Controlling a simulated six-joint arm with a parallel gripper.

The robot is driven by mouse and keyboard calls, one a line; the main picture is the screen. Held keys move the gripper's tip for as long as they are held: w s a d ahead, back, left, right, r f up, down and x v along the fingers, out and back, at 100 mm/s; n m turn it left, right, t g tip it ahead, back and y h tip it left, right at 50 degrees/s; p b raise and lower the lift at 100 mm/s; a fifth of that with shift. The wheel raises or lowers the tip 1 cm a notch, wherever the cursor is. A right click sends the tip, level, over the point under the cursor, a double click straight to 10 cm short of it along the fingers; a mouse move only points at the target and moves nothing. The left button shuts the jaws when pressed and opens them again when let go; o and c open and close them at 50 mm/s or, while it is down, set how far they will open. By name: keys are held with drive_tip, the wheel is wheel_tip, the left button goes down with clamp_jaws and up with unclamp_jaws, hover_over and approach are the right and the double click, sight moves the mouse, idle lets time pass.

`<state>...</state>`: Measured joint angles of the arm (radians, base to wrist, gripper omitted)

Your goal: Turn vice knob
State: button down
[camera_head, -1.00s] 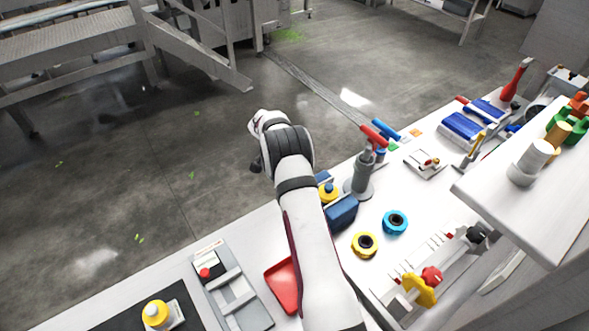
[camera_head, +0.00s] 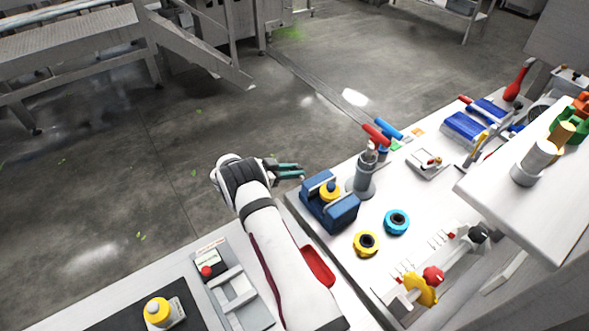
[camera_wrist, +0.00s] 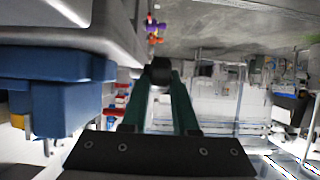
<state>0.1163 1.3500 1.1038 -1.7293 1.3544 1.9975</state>
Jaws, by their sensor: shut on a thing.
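The blue vice (camera_head: 343,212) stands on the white bench in the head view, with a yellow round part (camera_head: 330,190) between its jaws. Its blue body (camera_wrist: 60,100) fills the left of the wrist view. My gripper (camera_head: 299,172) is beside the vice's far left end, with green fingers pointing right. In the wrist view, my gripper (camera_wrist: 161,78) is shut on a dark round knob (camera_wrist: 160,70) at its fingertips, which I take as the vice knob. The knob is hidden or too small to make out in the head view.
A grey post with a red handle (camera_head: 375,134) stands right of the vice. Yellow (camera_head: 366,243) and blue (camera_head: 397,222) rings lie in front. A red tray (camera_head: 318,266) is partly behind my arm. A white shelf (camera_head: 500,195) overhangs the right. Open floor lies beyond the bench.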

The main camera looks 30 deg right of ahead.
drive_tip(key=shift+a+f+h, duration=0.1)
drive_tip(key=shift+f+h, duration=0.05)
drive_tip(key=shift+h, duration=0.9)
drive_tip(key=shift+a+f+h, duration=0.1)
drive_tip(key=shift+h, duration=0.95)
drive_tip(key=c, duration=0.7)
unclamp_jaws()
drive_tip(key=a, duration=1)
drive_tip(key=a+r, duration=0.1)
drive_tip(key=a, duration=0.4)
drive_tip(key=shift+a, duration=0.35)
